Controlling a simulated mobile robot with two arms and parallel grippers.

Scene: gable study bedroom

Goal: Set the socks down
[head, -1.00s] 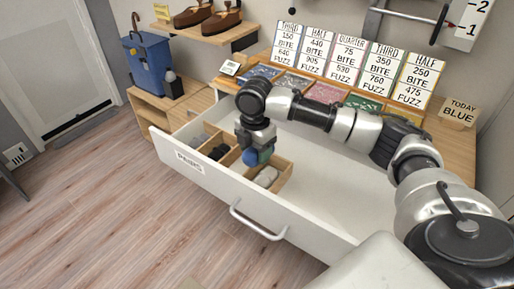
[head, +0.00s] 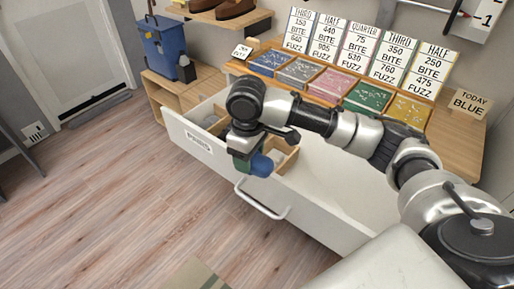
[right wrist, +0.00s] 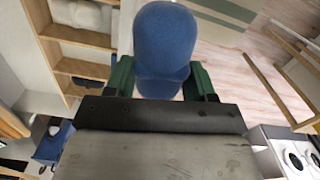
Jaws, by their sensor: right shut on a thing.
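My right gripper (head: 250,158) is shut on a rolled pair of blue socks (head: 263,165). In the head view it hangs over the front part of the open white drawer (head: 318,222), close to the front panel. The drawer's label reads "PAIRS" (head: 198,143). In the right wrist view the blue socks (right wrist: 168,45) sit between the two green fingers. A wooden divider box (head: 290,158) lies in the drawer, partly hidden by my arm. My left gripper is not in view.
A wooden desk top (head: 455,150) behind the drawer bears coloured trays (head: 368,97) and price cards (head: 400,60). The right part of the drawer looks empty. A blue bin (head: 160,45) stands on a low shelf at left. Floor in front is open.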

